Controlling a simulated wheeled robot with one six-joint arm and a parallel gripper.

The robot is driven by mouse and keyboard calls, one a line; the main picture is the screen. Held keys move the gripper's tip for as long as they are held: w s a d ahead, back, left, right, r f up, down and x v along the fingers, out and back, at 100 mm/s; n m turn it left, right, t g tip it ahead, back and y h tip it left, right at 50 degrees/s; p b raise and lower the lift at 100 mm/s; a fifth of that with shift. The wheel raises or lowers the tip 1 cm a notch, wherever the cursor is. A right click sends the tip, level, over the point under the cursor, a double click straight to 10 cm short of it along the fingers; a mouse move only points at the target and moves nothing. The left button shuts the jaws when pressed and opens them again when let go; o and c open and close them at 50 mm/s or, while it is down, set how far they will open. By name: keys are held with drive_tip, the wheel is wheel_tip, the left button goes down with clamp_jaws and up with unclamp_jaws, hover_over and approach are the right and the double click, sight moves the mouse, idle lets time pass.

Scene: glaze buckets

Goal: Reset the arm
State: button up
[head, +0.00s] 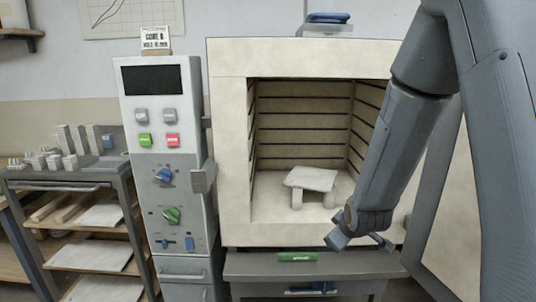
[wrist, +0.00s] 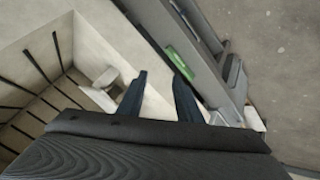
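My gripper (head: 362,240) hangs low in front of the right side of the kiln opening in the head view. In the wrist view, its two dark fingers (wrist: 158,90) stand apart with nothing between them. The kiln (head: 226,160) is open, with a cream body and a grooved inner wall. Inside it, a pale slab (head: 311,179) rests on short posts on the kiln floor. The gripper is outside the chamber, in front of the sill and apart from the slab.
A grey control cabinet (head: 160,225) with buttons and knobs stands left of the kiln. The open kiln door (head: 440,215) is at the right, behind my arm. A shelf cart (head: 75,180) with small blocks stands far left.

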drive_tip(key=s+r+m+g, duration=0.2)
drive_tip(key=s+m+g, duration=0.2)
drive_tip(key=s, duration=0.8)
drive_tip(key=s+r+m+g, duration=0.2)
drive_tip(key=s+m+g, duration=0.2)
drive_tip(key=s, duration=0.8)
drive_tip(key=shift+s+a, duration=0.4)
drive_tip(key=shift+a, duration=0.05)
drive_tip(key=shift+a, duration=0.1)
